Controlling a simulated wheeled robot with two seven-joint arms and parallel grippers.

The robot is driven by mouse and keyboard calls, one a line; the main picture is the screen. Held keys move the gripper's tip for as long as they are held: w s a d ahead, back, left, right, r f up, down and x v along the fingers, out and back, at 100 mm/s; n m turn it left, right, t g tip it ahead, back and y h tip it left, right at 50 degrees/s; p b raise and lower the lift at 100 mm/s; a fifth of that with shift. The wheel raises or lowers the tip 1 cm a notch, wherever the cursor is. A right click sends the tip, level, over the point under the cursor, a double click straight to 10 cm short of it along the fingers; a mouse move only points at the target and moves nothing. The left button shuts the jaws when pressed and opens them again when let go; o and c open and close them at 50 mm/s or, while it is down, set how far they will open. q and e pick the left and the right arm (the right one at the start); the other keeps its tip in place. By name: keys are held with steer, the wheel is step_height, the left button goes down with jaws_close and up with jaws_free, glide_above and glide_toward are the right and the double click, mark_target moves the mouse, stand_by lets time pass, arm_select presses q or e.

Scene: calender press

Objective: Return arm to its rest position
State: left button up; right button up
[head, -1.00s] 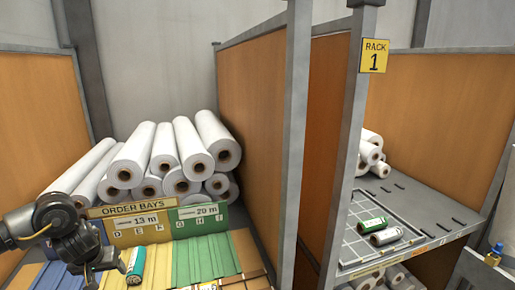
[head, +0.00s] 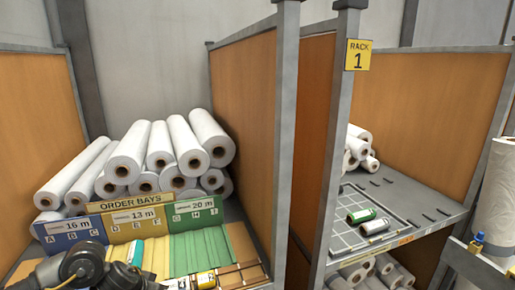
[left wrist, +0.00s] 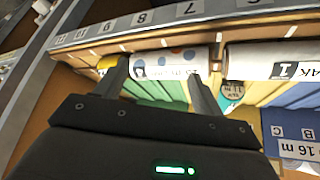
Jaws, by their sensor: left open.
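My left arm (head: 82,264) comes in at the lower left of the head view, low in front of the order bays. Its fingers are hard to make out there. In the left wrist view my left gripper (left wrist: 158,72) is open. A white roll with blue dots (left wrist: 165,66) shows beyond and between its fingers; whether they touch it I cannot tell. A second white roll (left wrist: 268,60) lies to the right. My right gripper is not in view.
The order bays board (head: 138,220) has blue, yellow and green sections. Large white rolls (head: 150,155) are stacked behind it. A divider panel and post (head: 287,150) stand to the right.

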arm_select(q)
steer(key=s+d+f+m+t+h, duration=0.15)
steer(key=s+d, duration=0.25)
steer(key=d, duration=0.4)
steer(key=s+d+f+m+t+h, duration=0.1)
steer(key=s+d+f+h, duration=0.1)
steer(key=s+d, duration=0.45)
steer(key=s+a+f+n+g+y, duration=0.1)
steer(key=s+a+f+g+y, duration=0.1)
steer(key=s+a, duration=0.35)
steer(key=s+a+f+n+g+y, duration=0.1)
steer(key=s+a+f, duration=0.1)
steer(key=s, duration=0.6)
steer(key=s+a+f+n+g+y, duration=0.1)
steer(key=s+a+f+g+y, duration=0.15)
steer(key=s, duration=0.45)
step_height(320, 180, down, 29)
steer(key=s+b, duration=0.1)
steer(key=b, duration=0.3)
steer(key=s+a+f+g+b, duration=0.1)
steer(key=s+a+f+b, duration=0.1)
steer(key=s+f, duration=0.6)
steer(key=s+a+f+g+b, duration=0.1)
steer(key=s+f, duration=0.8)
steer(key=f, duration=0.3)
steer(key=shift+a+f+m+b, duration=0.35)
